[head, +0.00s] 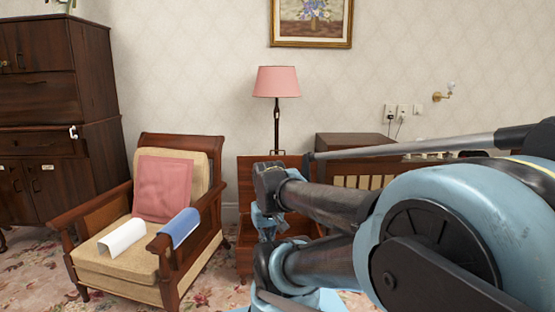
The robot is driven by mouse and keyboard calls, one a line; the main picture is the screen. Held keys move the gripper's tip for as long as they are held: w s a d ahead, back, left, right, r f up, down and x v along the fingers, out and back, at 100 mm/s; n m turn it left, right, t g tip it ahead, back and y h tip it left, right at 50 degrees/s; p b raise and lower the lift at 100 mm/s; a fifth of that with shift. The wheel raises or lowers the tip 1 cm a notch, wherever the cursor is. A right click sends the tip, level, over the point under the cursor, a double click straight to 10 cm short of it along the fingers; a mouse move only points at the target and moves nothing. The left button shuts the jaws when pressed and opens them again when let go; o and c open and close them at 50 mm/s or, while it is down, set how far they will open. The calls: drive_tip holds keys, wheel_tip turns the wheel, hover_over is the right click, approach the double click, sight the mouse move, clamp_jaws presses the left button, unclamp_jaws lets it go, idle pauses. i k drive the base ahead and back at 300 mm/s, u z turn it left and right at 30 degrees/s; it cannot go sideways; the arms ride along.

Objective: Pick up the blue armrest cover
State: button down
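The blue armrest cover (179,228) lies draped over the right wooden armrest of an armchair (180,270) at the left of the head view. It is a bent sheet with a lighter edge. My arm (330,203) reaches in from the right and is folded, well to the right of the chair and apart from the cover. The end of the arm is crowded among its own links near the middle of the view. I cannot make out the gripper's fingers or whether they hold anything.
A white cover (121,237) lies on the chair seat, and a pink cushion (163,188) leans on the backrest. A dark wooden cabinet (50,100) stands left. Wooden furniture and a pink-shaded lamp (276,82) stand behind my arm. Patterned carpet (30,270) shows at lower left.

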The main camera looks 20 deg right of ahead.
sight(179, 228)
drive_tip(key=z, duration=0.1)
drive_tip(key=k, duration=0.35)
drive_tip(key=u, duration=0.15)
drive_tip(key=i, duration=1.2)
drive_tip(key=z, duration=0.35)
